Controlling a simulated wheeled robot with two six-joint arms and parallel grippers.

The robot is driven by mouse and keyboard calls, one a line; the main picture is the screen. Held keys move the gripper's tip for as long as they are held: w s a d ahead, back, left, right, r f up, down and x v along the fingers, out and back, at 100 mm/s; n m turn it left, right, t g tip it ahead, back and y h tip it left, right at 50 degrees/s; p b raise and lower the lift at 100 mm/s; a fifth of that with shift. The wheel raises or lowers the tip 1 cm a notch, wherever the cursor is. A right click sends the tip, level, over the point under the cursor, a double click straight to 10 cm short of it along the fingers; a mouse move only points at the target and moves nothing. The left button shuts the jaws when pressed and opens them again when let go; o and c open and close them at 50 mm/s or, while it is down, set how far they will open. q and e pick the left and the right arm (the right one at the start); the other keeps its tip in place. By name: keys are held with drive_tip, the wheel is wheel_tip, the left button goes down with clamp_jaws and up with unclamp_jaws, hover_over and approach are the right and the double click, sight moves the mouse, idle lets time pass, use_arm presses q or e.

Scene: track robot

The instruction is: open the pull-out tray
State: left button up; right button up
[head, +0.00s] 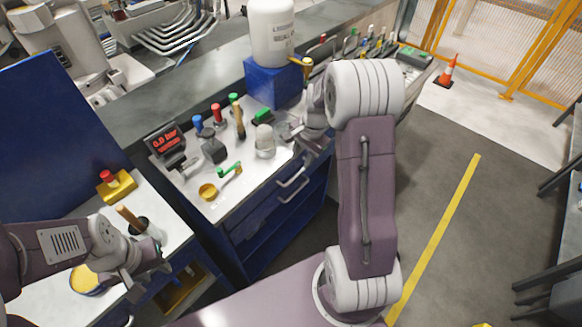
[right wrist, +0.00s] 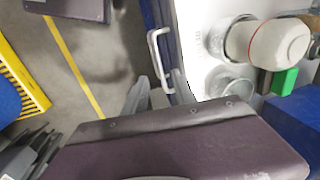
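A blue cabinet (head: 262,215) stands under the white worktop, with two pale bar handles on its front. The upper handle (head: 293,177) is at the top front. I cannot tell which front is the pull-out tray. The tray front looks closed. My right gripper (head: 306,143) is at the worktop's front edge, partly hidden by my arm. In the right wrist view its fingers (right wrist: 158,92) are apart, with the near end of a white bar handle (right wrist: 155,50) between or just beyond them. My left gripper (head: 148,274) is open and empty above the left bench, away from the cabinet.
The left bench (head: 170,222) holds a yellow block (head: 117,186).

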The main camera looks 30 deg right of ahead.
sight(296, 175)
drive_tip(key=f, duration=0.3)
drive_tip(key=w+f, duration=0.1)
drive_tip(key=f, duration=0.4)
drive_tip(key=shift+w+a+f+b, duration=0.15)
drive_tip(key=shift+a+f+b, duration=0.15)
drive_tip(key=shift+a+f, duration=0.1)
clamp_jaws()
drive_tip(key=shift+w, duration=0.1)
idle(0.8)
